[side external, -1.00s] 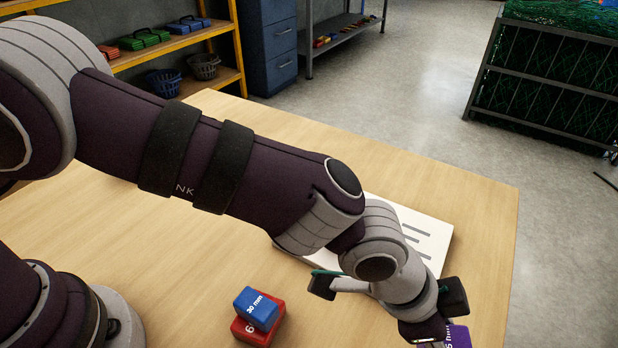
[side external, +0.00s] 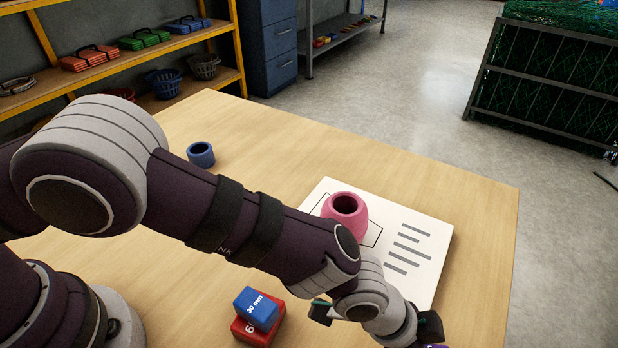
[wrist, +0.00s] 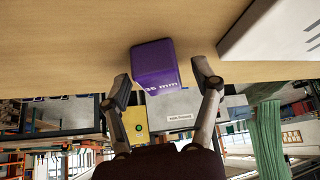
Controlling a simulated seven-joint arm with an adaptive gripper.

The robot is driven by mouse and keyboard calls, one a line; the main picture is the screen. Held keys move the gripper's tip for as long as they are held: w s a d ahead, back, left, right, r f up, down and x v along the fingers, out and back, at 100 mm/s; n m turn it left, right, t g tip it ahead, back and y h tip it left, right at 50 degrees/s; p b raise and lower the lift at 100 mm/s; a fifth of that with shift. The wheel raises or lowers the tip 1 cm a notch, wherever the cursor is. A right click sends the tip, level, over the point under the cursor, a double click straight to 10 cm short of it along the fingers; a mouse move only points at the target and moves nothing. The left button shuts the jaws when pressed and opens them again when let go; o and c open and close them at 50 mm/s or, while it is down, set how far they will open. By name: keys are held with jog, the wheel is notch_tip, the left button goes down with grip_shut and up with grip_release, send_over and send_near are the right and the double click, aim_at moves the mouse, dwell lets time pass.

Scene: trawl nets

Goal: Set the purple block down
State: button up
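The purple block (wrist: 152,65), marked "35 mm", is between the two fingers of my gripper (wrist: 161,84) in the wrist view. The fingers are apart, with a gap clear on the block's right side and a smaller one on its left. The block appears against the wooden table top; I cannot tell for sure whether its whole base touches. In the side external view my gripper (side external: 376,322) is low at the bottom edge, and only a sliver of purple shows beneath it.
A blue block (side external: 257,309) sits on a red block (side external: 250,334) left of my gripper. A white board (side external: 428,270) with grey bars bears a pink rounded, hollow piece (side external: 345,212). The table's (side external: 480,205) right side is clear.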

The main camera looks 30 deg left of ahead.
jog(key=shift+r, duration=0.2)
jog(key=v, duration=1.2)
jog(key=w+a+r+n+t+y, duration=0.1)
jog(key=w+a+r+n, duration=0.2)
jog(key=a, duration=0.4)
jog(key=w+a+r+n+t+y, duration=0.1)
jog(key=a+r+n, duration=0.2)
jog(key=a+r, duration=0.35)
jog(key=s+a+n+y, duration=0.2)
jog(key=s+a+n, duration=0.1)
jog(key=a, duration=0.5)
jog(key=s+a+n+t+y, duration=0.1)
jog(key=s+a+n, duration=0.3)
jog(key=a, duration=0.4)
jog(key=shift+s+a+r+y, duration=0.3)
jog(key=shift+s+a+y, duration=0.05)
jog(key=shift+s+y, duration=0.15)
